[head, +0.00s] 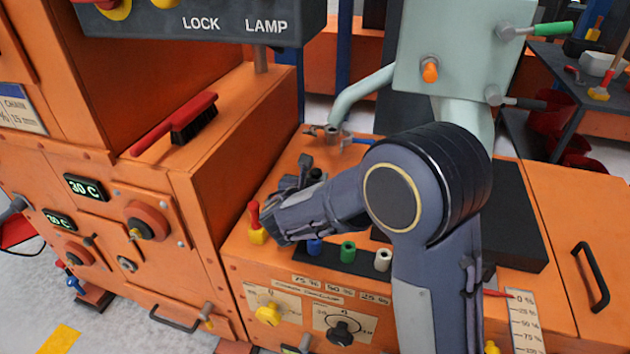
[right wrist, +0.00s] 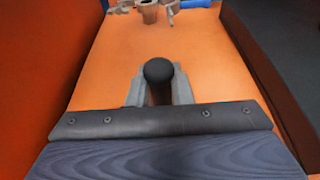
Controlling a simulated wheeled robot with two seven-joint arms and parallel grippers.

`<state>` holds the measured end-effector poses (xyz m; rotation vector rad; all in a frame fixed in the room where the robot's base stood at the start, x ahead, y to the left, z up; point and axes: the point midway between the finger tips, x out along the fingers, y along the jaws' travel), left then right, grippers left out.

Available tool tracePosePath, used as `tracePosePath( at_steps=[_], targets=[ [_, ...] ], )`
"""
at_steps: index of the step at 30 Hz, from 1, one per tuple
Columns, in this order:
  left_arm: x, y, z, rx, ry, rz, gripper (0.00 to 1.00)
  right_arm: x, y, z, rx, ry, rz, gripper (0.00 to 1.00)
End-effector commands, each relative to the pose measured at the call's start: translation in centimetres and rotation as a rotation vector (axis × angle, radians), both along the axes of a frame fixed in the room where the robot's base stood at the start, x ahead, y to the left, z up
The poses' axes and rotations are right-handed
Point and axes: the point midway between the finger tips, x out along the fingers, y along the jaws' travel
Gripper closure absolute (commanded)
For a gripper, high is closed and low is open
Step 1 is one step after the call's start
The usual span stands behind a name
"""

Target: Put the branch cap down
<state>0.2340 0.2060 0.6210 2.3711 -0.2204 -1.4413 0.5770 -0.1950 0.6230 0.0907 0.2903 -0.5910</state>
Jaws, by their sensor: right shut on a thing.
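My right gripper (head: 303,178) is over the orange cabinet top, left of the black plate. In the right wrist view its two grey fingers (right wrist: 154,92) are closed on either side of a part with a round black knob (right wrist: 159,71). I take this part to be the branch cap; its lower portion is mostly hidden between the fingers. The pale green branch pipe (head: 362,92) comes down to a collar (head: 334,131) at the back of the cabinet top. A round-mouthed fitting (right wrist: 148,12) shows at the top of the right wrist view. My left gripper is not in view.
Bare orange top (right wrist: 112,75) lies around the fingers. An orange housing (head: 228,125) with a red-handled brush (head: 185,125) rises on the left. Blue, green and white pegs (head: 347,251) stand along the front edge, with a yellow-based red lever (head: 257,235). A black plate (head: 510,215) lies right.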

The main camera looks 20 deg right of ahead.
Motion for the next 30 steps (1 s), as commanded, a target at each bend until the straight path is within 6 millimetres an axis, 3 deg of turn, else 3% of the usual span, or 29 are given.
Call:
tracePosePath(
  at_steps=[5, 6, 10, 21, 30],
  targets=[
    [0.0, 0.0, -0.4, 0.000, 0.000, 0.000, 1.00, 0.0, 0.0, -0.5, -0.001, -0.001, 0.000, 1.00],
    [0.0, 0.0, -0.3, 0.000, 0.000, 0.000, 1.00, 0.0, 0.0, -0.4, 0.000, 0.000, 0.000, 0.77],
    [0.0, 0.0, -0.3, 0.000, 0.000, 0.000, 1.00, 0.0, 0.0, -0.4, 0.000, 0.000, 0.000, 0.60],
    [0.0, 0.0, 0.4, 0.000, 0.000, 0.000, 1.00, 0.0, 0.0, 0.4, 0.001, -0.001, 0.000, 0.59],
    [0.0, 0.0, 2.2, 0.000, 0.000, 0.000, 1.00, -4.5, 3.2, 2.1, 0.000, 0.001, 0.005, 0.59]
  ],
)
